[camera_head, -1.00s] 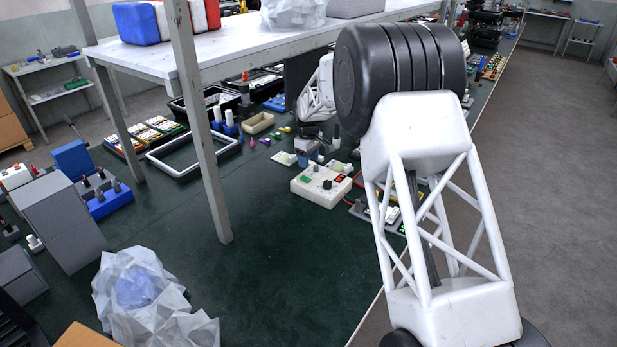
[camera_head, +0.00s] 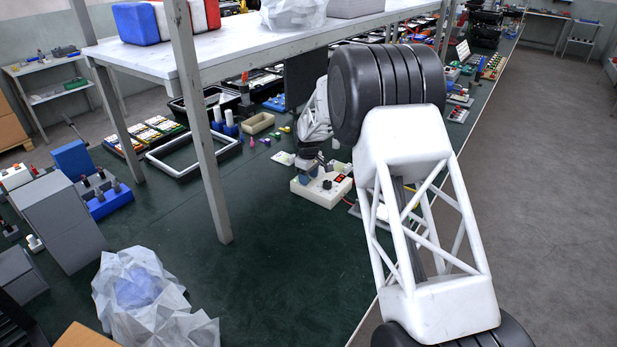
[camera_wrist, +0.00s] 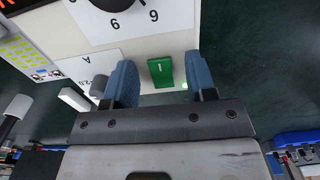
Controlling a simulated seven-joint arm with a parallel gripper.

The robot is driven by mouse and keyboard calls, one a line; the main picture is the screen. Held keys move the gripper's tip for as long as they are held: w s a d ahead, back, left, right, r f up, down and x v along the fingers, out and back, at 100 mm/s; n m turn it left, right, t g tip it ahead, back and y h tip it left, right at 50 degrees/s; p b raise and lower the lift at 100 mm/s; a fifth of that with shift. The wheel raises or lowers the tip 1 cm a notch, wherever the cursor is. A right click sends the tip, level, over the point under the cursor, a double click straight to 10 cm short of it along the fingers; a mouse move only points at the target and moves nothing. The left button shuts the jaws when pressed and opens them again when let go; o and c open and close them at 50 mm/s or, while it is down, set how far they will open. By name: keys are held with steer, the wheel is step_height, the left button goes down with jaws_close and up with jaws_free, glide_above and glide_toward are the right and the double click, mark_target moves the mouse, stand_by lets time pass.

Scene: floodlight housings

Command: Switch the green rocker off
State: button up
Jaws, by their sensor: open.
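The green rocker (camera_wrist: 160,71) shows in the wrist view on a cream panel, with a white mark on its face. A small lit green lamp (camera_wrist: 185,85) sits beside it. My gripper (camera_wrist: 159,63) is open and empty, with one blue-grey finger on each side of the rocker in the picture. I cannot tell whether either finger touches it. In the head view, the cream control box (camera_head: 320,200) stands on the green bench with a black knob on top. My gripper (camera_head: 308,172) is over its left part and hides the rocker there.
The wrist view shows a large black dial (camera_wrist: 112,3) and a red display at the box's far side. A shelf leg (camera_head: 210,150) stands left of the box. A crumpled plastic bag (camera_head: 150,300) lies in front. The bench between them is clear.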

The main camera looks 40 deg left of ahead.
steer(key=c, duration=0.9)
steer(key=shift+a, duration=0.1)
steer(key=shift+a+h, duration=0.15)
steer(key=shift+h, duration=0.55)
steer(key=shift+r+h, duration=0.15)
steer(key=shift+h, duration=0.65)
steer(key=o, duration=0.9)
